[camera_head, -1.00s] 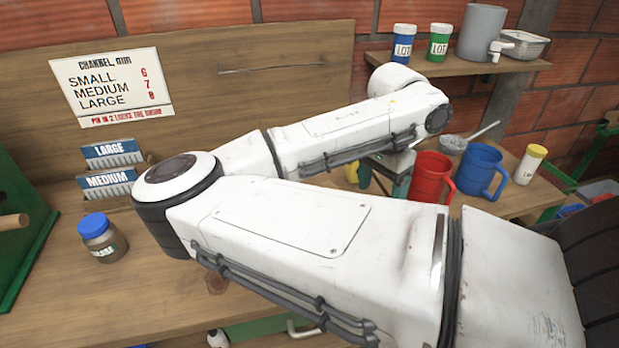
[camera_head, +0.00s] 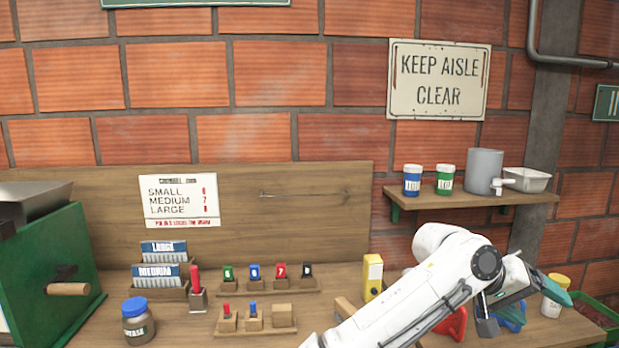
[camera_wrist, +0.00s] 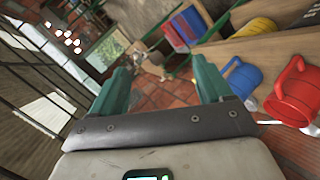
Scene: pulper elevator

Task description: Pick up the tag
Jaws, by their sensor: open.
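No piece is plainly labelled as the tag. A yellow upright piece with a pale label (camera_head: 373,277) stands at the back of the bench, left of my arm, and may be it. Small numbered pieces in green (camera_head: 228,273), blue (camera_head: 254,272), red (camera_head: 280,271) and black (camera_head: 307,270) stand in a wooden rack. My gripper (camera_head: 535,298) is at the right side of the bench, well away from these. In the wrist view my gripper (camera_wrist: 166,78) has its green fingers spread, with nothing between them. No tag shows in that view.
A red mug (camera_wrist: 295,95) and a blue mug (camera_wrist: 243,78) stand close to my gripper. A shelf (camera_head: 470,198) with two jars and a grey pot is above. A capped jar (camera_head: 138,320) and a green machine (camera_head: 50,260) are at left. A shaker (camera_head: 555,296) is at right.

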